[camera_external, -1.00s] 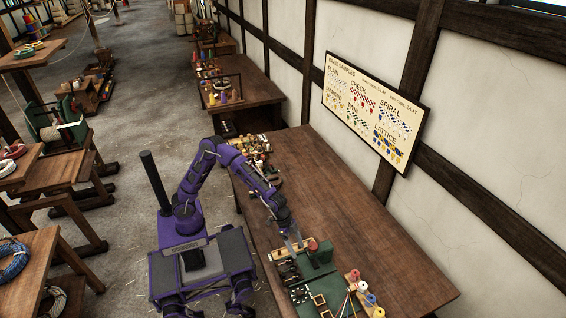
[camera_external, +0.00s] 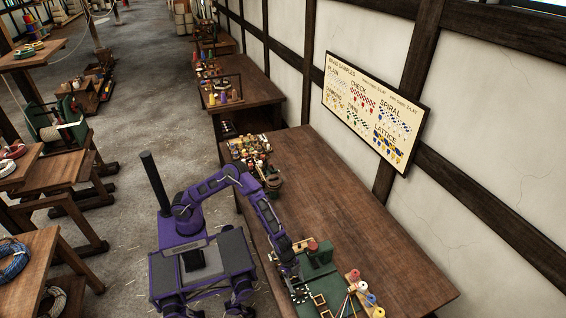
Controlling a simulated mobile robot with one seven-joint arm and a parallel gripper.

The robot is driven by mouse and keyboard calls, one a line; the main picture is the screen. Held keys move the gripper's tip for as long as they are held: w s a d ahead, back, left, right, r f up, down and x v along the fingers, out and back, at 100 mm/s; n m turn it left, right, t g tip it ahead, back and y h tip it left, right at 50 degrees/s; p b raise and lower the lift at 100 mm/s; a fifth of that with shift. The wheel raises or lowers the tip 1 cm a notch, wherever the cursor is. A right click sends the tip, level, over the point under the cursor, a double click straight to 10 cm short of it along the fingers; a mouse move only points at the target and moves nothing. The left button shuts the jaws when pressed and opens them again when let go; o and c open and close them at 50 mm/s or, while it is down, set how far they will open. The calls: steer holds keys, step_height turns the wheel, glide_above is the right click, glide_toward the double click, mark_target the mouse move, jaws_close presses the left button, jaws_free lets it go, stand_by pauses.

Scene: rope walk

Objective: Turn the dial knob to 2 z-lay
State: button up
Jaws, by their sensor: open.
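A green machine (camera_external: 318,277) with a red knob on top stands at the near end of the long wooden table. My purple arm reaches over the table from its left edge. My gripper (camera_external: 292,275) is low at the left side of the green machine, over the small dark parts there. Its fingers are too small to make out clearly, and whether they touch anything cannot be told. The dial knob and its markings cannot be made out at this size; my arm may hide them.
Several coloured spools (camera_external: 366,294) stand right of the machine. A crowded group of small items (camera_external: 250,150) lies at the table's far left. The table top (camera_external: 350,215) between is bare. A sample board (camera_external: 372,112) hangs on the wall behind.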

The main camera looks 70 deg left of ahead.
mark_target(300, 292)
steer(key=x, duration=0.5)
steer(key=shift+r, duration=0.1)
jaws_close()
